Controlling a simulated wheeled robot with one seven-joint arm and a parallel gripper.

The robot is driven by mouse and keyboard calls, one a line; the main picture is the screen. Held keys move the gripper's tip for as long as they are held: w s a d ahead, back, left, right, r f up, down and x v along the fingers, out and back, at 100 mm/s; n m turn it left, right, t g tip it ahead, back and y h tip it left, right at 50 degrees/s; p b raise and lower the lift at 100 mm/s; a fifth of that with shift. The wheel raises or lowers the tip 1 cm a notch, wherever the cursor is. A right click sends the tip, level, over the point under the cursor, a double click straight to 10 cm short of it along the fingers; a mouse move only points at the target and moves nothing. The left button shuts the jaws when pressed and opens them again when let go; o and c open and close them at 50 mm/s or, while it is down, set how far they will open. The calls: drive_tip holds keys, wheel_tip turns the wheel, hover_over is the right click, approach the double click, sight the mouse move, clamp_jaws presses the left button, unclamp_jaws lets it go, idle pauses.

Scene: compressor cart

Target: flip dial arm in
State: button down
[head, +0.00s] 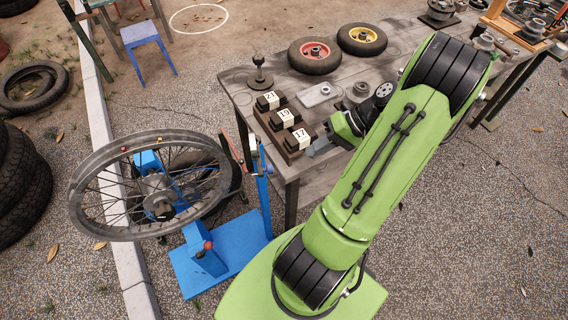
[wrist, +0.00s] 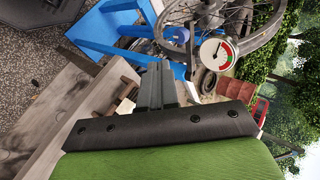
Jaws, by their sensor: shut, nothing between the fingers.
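A blue stand (head: 222,250) holds a spoked wheel (head: 95,160); both also show in the wrist view, the stand (wrist: 105,38) and the wheel (wrist: 262,18). A blue post (head: 263,190) rises from the right of the stand's base. A dial gauge (head: 253,146) sits near the post's top, close to the wheel's right side. In the wrist view the dial (wrist: 217,54) shows a white face with red and green parts. My gripper (head: 312,152) is shut and empty, right of the dial and apart from it. Its fingers (wrist: 155,75) point toward the stand in the wrist view.
A grey table (head: 237,85) stands behind and right of the dial, its corner close to the post. It bears numbered blocks (head: 284,117) near my gripper, and two small tyres (head: 316,56) farther back. Larger tyres (head: 35,87) and a blue stool (head: 140,33) are at the left.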

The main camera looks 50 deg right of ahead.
drive_tip(key=w+a+f+b, duration=0.2)
drive_tip(key=w+a+f, duration=0.2)
drive_tip(key=w+a, duration=0.1)
drive_tip(key=shift+a, duration=0.8)
